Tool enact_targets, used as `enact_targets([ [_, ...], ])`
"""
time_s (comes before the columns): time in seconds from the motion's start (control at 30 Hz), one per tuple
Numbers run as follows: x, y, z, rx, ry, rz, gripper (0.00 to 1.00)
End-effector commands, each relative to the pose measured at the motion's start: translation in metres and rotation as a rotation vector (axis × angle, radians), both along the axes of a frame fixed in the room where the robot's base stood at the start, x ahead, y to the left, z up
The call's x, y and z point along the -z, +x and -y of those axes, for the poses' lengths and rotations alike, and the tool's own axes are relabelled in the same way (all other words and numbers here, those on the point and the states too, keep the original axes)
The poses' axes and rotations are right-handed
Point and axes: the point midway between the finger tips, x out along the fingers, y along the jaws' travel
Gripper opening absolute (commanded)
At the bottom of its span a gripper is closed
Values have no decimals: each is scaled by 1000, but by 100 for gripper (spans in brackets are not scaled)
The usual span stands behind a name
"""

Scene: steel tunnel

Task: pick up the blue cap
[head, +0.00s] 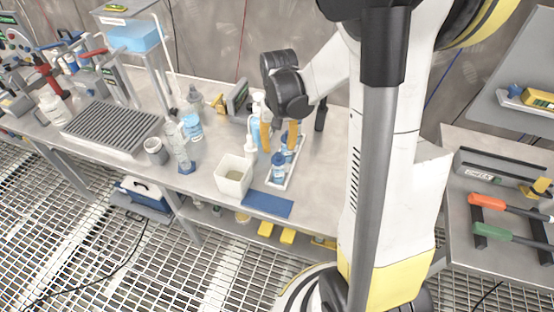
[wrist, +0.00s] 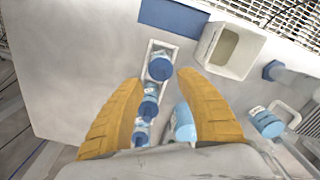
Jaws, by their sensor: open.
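Several blue caps show. One blue cap (wrist: 160,68) sits on a bottle at the bin end of a narrow white tray (wrist: 150,50). Two more blue caps, a middle one (wrist: 149,108) and a nearer one (wrist: 140,137), follow in the same row. In the head view, a blue-capped bottle (head: 279,160) stands in the tray. My gripper (wrist: 158,82) is open with yellow fingers spread either side of the row, the end cap showing just beyond the gap between its tips. It points down over the tray in the head view (head: 279,143). I cannot tell the height gap.
A white square bin (head: 235,178) stands left of the tray, with a blue mat (head: 266,204) in front. A light blue bottle (wrist: 183,122) is close to one finger. Bare bench lies left of the row in the wrist view.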

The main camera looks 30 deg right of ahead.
Motion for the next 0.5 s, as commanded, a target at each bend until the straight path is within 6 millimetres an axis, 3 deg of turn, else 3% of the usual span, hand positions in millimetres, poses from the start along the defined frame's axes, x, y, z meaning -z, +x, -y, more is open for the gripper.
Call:
enact_targets([
  [0.3,46,0,0,0,0,1,43],
  [0.5,49,0,0,0,0,1,43],
])
